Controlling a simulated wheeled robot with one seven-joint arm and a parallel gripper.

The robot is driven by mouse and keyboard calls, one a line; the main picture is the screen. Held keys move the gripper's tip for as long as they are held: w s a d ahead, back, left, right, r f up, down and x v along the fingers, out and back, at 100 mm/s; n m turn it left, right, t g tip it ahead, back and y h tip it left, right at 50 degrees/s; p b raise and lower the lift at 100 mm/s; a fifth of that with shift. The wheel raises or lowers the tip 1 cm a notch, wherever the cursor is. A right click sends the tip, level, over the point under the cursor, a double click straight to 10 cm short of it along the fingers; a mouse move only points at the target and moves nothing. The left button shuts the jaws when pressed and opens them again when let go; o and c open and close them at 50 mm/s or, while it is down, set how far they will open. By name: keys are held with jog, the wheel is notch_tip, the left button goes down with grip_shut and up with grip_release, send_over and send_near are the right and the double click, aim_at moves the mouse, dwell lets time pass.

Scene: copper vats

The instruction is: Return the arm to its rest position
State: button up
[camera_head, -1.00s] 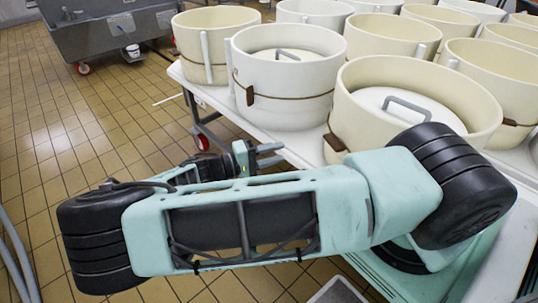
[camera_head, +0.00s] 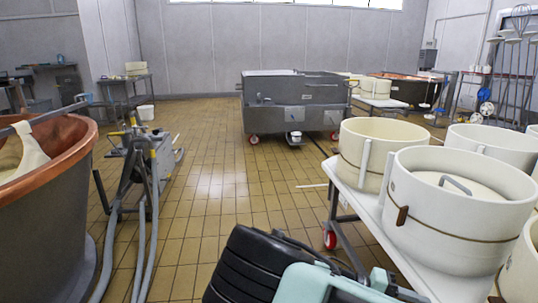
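My arm shows at the bottom of the head view, with a black ribbed joint and a pale green link cut off by the lower edge. My gripper (camera_head: 402,291) is only partly in view at the bottom edge, just right of the link. Its fingertips are too cut off to tell whether they are open or shut. It appears in front of the white table (camera_head: 372,222) with the cheese moulds, and I cannot tell the gap between them.
White round moulds (camera_head: 455,205) stand on the wheeled table at right. A copper vat (camera_head: 50,210) is at left, beside a stand with hoses (camera_head: 140,165). A grey wheeled tank (camera_head: 295,103) stands further back. The tiled floor (camera_head: 205,185) between is clear.

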jog(key=s+a+r+n+t+y, duration=0.1)
jog(key=s+a+r+n+y, duration=0.1)
jog(key=s+a+r+y, duration=0.3)
jog(key=s+a+r+n+y, duration=0.1)
jog(key=s+a+n+y, duration=0.15)
jog(key=a, duration=0.35)
jog(key=s+a+r+n+t+y, duration=0.1)
jog(key=s+a+r+n+y, duration=0.15)
jog(key=a+y, duration=0.3)
jog(key=s+a+r+n+t+y+p, duration=0.1)
jog(key=s+r+t+p, duration=0.1)
jog(key=r+p, duration=0.6)
jog(key=s+a+r+n+t+y+p, duration=0.1)
jog(key=s+r+p, duration=0.3)
jog(key=r, duration=1.3)
jog(key=a+n+t+p, duration=0.1)
jog(key=p, duration=0.2)
jog(key=shift+s+r+y+p, duration=0.15)
jog(key=shift+r+y+p, duration=0.05)
jog(key=shift+y+p, duration=0.15)
